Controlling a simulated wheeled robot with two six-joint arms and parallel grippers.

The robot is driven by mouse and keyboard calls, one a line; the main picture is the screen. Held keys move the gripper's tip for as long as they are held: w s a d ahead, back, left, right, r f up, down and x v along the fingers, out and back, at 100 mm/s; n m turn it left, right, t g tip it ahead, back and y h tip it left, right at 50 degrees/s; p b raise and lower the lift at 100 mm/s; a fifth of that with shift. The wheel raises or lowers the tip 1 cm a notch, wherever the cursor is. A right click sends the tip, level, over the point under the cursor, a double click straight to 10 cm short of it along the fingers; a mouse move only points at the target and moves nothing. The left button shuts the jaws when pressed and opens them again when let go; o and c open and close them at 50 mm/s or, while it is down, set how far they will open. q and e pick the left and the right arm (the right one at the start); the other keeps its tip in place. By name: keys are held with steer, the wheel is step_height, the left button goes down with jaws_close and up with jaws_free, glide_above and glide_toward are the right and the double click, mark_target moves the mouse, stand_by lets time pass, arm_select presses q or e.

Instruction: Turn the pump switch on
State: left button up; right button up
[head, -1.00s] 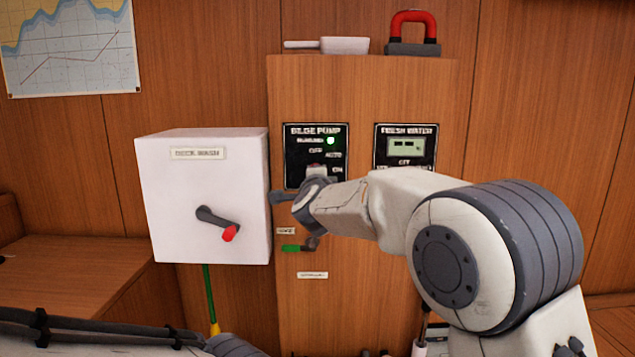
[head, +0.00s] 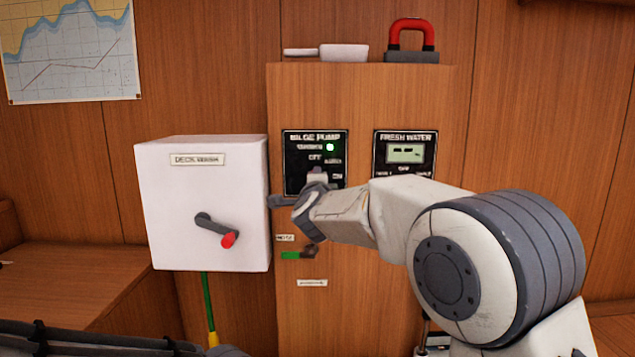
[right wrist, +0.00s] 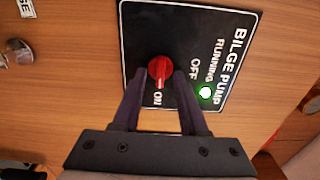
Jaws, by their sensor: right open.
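The bilge pump panel (head: 297,150) is a black plate on the wooden cabinet, with a lit green running light (right wrist: 204,93). Its red rotary switch (right wrist: 161,68) shows in the right wrist view, its pale pointer toward the ON label (right wrist: 158,98). In the head view my right gripper mostly hides it. My right gripper (right wrist: 160,75) is open, with one finger on each side of the switch. I cannot tell whether the fingers touch it. In the head view the right gripper (head: 306,200) is in front of the panel's lower part.
A white deck wash box (head: 165,205) with a red-tipped lever (head: 215,228) stands left of the cabinet. The fresh water panel (head: 427,153) is to the right.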

steer(key=shift+s, duration=0.1)
steer(key=s, duration=1)
steer(key=shift+s, duration=0.15)
